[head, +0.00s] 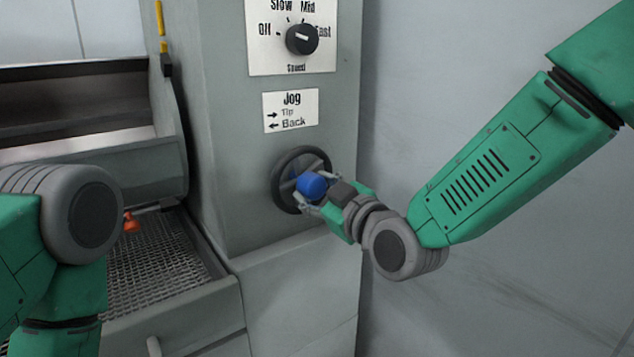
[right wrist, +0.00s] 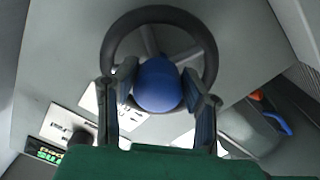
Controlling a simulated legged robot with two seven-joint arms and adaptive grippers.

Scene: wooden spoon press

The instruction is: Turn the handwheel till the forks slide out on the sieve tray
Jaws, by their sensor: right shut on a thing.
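The dark handwheel (head: 281,166) is on the grey machine front under the Jog label. Its blue knob (head: 311,185) stands out toward me at the wheel's lower right. My right gripper (head: 314,190) is shut on the blue knob. In the right wrist view the blue knob (right wrist: 157,84) sits between the two fingers, with the handwheel rim (right wrist: 118,36) behind it. The mesh sieve tray (head: 160,265) lies at the lower left, partly hidden by my left arm. No forks can be made out on it. My left gripper is out of view.
A small orange thing (head: 131,222) shows at the sieve tray's back edge beside my left arm. A plain grey wall is at right.

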